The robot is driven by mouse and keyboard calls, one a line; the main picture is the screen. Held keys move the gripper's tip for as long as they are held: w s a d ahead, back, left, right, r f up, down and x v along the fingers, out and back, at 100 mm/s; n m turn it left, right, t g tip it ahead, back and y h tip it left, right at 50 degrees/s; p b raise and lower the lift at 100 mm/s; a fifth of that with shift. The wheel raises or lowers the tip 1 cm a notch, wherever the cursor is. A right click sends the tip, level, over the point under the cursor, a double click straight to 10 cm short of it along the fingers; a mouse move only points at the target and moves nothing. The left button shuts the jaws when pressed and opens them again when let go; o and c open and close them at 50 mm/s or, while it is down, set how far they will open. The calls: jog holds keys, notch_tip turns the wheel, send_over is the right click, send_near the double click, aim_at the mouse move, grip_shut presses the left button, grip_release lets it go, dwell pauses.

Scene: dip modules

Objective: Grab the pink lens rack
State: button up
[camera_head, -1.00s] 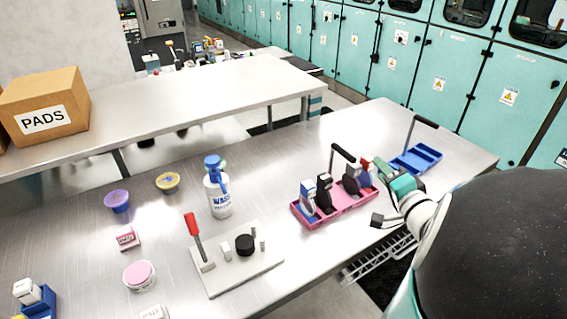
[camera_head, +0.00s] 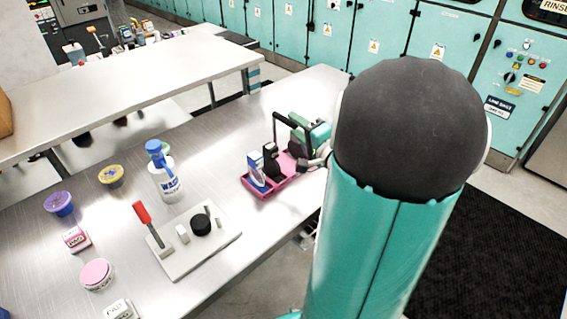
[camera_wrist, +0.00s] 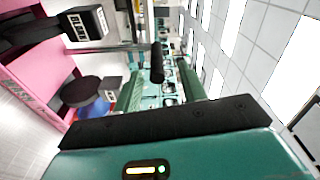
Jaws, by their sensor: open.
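The pink lens rack (camera_head: 283,184) stands on the steel bench in the head view, with dark and blue-white pieces in it and a black-topped carrying handle (camera_head: 292,124) above. In the wrist view the rack (camera_wrist: 32,62) fills the left side, turned sideways. Its black handle bar (camera_wrist: 157,62) shows ahead of the space between my fingers. My gripper (camera_wrist: 162,88) is open, with two green ribbed fingers apart and nothing between them. In the head view my gripper (camera_head: 308,142) is beside the rack's right end, partly hidden by my arm; contact cannot be told.
A white-and-blue wash bottle (camera_head: 166,178) and a grey plate (camera_head: 190,258) with a red-handled lever stand left of the rack. Purple (camera_head: 59,203) and yellow (camera_head: 111,176) bowls are farther left. Teal cabinets (camera_head: 375,35) line the back. My arm hides the bench's right part.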

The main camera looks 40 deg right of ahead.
aim_at(276, 114)
jog(key=w, duration=0.5)
jog(key=shift+w+f, duration=0.15)
jog(key=shift+a, duration=0.1)
grip_shut()
